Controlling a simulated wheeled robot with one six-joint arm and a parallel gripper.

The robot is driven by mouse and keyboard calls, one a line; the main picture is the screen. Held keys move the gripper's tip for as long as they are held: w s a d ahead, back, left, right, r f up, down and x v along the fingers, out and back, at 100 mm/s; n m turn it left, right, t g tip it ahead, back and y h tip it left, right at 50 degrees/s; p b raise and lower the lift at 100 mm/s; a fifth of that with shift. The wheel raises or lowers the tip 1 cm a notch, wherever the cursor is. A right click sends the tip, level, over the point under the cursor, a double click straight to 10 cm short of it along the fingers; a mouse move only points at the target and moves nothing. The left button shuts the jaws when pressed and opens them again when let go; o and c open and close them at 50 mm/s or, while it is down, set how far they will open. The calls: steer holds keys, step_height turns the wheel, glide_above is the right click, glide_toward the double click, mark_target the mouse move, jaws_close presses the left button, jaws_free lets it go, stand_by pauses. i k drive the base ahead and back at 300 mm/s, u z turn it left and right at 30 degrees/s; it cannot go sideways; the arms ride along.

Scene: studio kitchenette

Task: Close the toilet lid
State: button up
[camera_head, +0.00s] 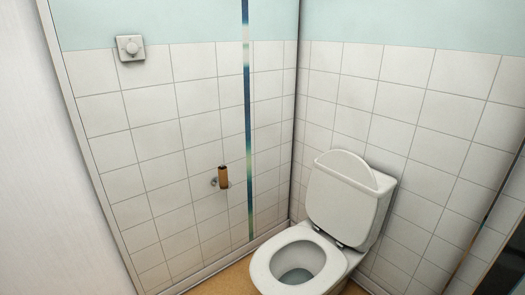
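The white toilet (348,256) stands in the corner at the lower right. Its bowl is uncovered, and the ring seat (261,268) lies flat on it. The lid (346,166) appears to be raised and leaning back at the cistern (338,208); a rounded white edge shows above the cistern's front. I cannot clearly tell the lower part of the lid from the cistern front. Dark hinges (340,245) show at the back of the seat. My gripper is not in view.
A brown roll on a holder (222,178) sticks out from the left tiled wall. A square switch plate (130,47) is higher up. A vertical striped strip (247,120) runs down that wall. Tan floor (235,280) shows left of the bowl.

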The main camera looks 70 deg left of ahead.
mark_target(342, 199)
steer(key=u, duration=2.35)
steer(key=i, duration=0.65)
steer(key=u, duration=0.8)
steer(key=i, duration=1.35)
steer(key=z, duration=0.8)
steer(key=i, duration=0.6)
steer(key=z, duration=0.8)
